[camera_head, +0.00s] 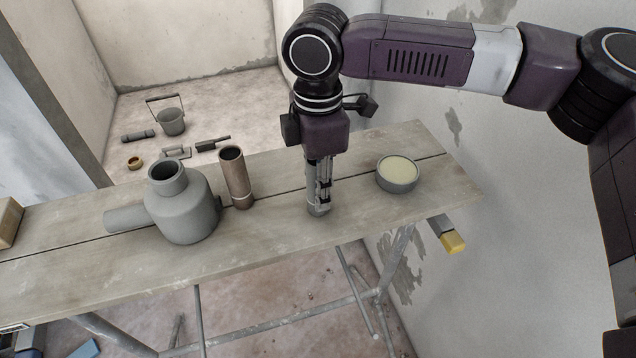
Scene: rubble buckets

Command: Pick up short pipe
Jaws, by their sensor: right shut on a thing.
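My right gripper (319,185) points straight down over the plank table and is shut on a slim grey upright piece, the short pipe (318,209). Most of the pipe is hidden by the fingers; its lower end shows at or just above the planks, and I cannot tell if it touches them. A brown pipe (236,178) stands upright to the left of the gripper, apart from it. My left gripper is not in view.
A grey jug-like fitting (185,210) with a side spout stands left of the brown pipe. A round tin (397,174) stands right of the gripper. The plank table (280,245) is clear in front. A bucket (172,121) and tools lie on the floor behind.

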